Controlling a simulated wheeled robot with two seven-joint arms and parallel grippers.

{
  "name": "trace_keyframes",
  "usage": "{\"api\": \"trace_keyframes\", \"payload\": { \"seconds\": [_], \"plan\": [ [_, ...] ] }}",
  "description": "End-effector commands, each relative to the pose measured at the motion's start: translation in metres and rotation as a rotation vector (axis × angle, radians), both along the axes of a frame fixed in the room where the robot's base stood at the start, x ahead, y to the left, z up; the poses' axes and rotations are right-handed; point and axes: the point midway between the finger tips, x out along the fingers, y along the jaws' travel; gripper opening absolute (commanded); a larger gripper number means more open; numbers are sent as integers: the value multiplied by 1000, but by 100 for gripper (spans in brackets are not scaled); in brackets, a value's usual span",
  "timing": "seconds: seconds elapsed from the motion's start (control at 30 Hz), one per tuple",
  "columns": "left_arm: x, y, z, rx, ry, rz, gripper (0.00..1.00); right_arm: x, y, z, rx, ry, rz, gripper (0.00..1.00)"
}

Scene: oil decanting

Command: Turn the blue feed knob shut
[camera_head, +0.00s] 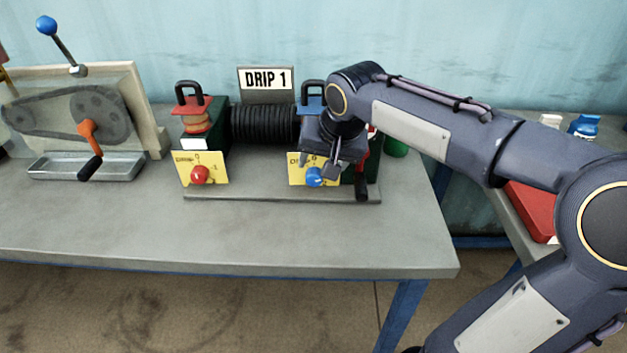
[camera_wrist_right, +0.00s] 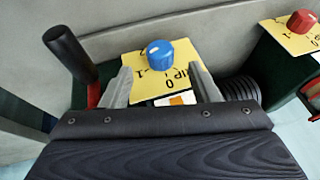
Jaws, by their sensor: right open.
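The blue feed knob (camera_head: 314,177) sits on a yellow dial plate (camera_head: 294,170) on the right block of the DRIP 1 unit. My right gripper (camera_head: 322,172) is at this knob. In the right wrist view the blue knob (camera_wrist_right: 160,53) stands between and just beyond the tips of my open right gripper (camera_wrist_right: 158,78), with a gap on both sides. The yellow plate (camera_wrist_right: 133,64) there shows 0 and 1 marks. Part of the plate and block is hidden by my right gripper in the head view. My left gripper is not in view.
A red knob (camera_head: 200,174) sits on the left block's yellow plate, also in the wrist view (camera_wrist_right: 301,21). A black-handled red lever (camera_head: 362,180) stands right of the blue knob. A black coil (camera_head: 264,124) joins the blocks. The bench front (camera_head: 240,235) is clear.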

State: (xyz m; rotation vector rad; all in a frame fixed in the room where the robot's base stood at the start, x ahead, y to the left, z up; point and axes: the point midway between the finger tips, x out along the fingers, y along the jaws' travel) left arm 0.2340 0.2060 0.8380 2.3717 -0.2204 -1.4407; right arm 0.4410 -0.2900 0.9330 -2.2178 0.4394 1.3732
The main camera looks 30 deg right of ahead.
Motion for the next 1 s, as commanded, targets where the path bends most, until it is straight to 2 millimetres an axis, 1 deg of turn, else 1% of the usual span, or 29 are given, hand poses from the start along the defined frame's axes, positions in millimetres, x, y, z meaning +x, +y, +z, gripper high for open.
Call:
{"api": "trace_keyframes", "payload": {
  "seconds": [0.03, 0.1, 0.3, 0.43, 0.67, 0.77, 1.0],
  "plan": [
    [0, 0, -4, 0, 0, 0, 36, 3, 0, -11, 0, 5, 0, 56],
    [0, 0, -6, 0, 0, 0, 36, 9, 0, -22, 0, 6, 0, 56],
    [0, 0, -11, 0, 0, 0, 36, 20, -1, -43, 0, 2, 0, 56],
    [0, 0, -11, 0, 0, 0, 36, 23, -1, -48, 1, 2, 1, 56],
    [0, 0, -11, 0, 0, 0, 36, 23, -1, -49, 1, 0, 2, 56],
    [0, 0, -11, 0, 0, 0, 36, 23, -1, -49, 1, 0, 2, 45],
    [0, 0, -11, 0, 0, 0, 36, 23, -1, -48, 1, 0, 2, 14]
  ]
}}
